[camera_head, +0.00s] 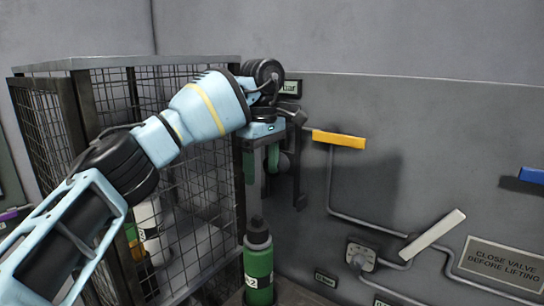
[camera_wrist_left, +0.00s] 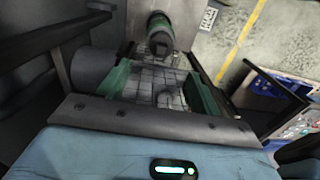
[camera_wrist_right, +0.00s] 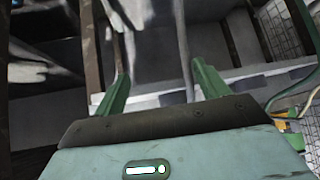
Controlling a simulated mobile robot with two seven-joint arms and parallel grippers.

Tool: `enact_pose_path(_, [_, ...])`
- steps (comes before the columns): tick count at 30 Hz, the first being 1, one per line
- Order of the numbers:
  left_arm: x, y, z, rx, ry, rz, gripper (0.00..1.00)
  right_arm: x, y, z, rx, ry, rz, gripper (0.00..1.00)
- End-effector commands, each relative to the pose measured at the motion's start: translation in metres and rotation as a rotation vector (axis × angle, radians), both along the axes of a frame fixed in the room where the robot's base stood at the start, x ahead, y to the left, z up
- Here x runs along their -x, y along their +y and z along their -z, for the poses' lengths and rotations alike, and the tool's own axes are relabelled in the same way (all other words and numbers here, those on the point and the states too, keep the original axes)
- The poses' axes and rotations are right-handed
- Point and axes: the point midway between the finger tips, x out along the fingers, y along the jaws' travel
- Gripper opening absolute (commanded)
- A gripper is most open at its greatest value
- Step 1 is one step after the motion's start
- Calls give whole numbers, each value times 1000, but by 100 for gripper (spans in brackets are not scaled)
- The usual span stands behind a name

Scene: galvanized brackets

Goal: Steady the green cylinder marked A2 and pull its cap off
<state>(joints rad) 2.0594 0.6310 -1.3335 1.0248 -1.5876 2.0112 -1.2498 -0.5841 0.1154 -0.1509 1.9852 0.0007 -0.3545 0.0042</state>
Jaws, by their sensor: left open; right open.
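A green cylinder (camera_head: 259,268) stands upright beside the cage; the end of its label, a "2", shows at its lower left. Its dark cap (camera_head: 257,236) sits on top. My left gripper (camera_head: 262,166) is open and empty above the cylinder, fingers pointing down, apart from the cap. In the left wrist view the cylinder (camera_wrist_left: 158,20) and cap (camera_wrist_left: 161,44) lie beyond the open green fingers, near the top of the picture. My right gripper (camera_wrist_right: 162,85) is open and empty in its own wrist view; the cylinder cannot be made out there.
A wire mesh cage (camera_head: 190,190) stands left of the cylinder, with a white cylinder (camera_head: 149,228) inside. The grey wall panel on the right carries pipes, a yellow handle (camera_head: 339,139), a white lever (camera_head: 432,235), a blue handle (camera_head: 532,175) and a valve sign (camera_head: 500,262).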

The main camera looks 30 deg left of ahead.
Motion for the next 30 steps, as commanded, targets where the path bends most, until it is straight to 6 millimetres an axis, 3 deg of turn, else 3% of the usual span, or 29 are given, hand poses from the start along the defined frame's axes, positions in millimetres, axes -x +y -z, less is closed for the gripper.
enact_pose_path(1, [-1,8,-12,-5,-30,-22,73,0,1,0,-2,0,2,74])
enact_pose_path(3, [0,8,-14,-6,-32,-23,73,8,1,2,-2,16,3,74])
enact_pose_path(10, [-1,6,-2,-3,-22,-17,73,27,2,12,-4,58,3,74])
enact_pose_path(20, [0,7,49,-4,-19,-17,73,27,2,20,-2,64,1,74])
enact_pose_path(30, [1,6,103,-3,-23,-17,73,19,0,9,3,40,-4,74])
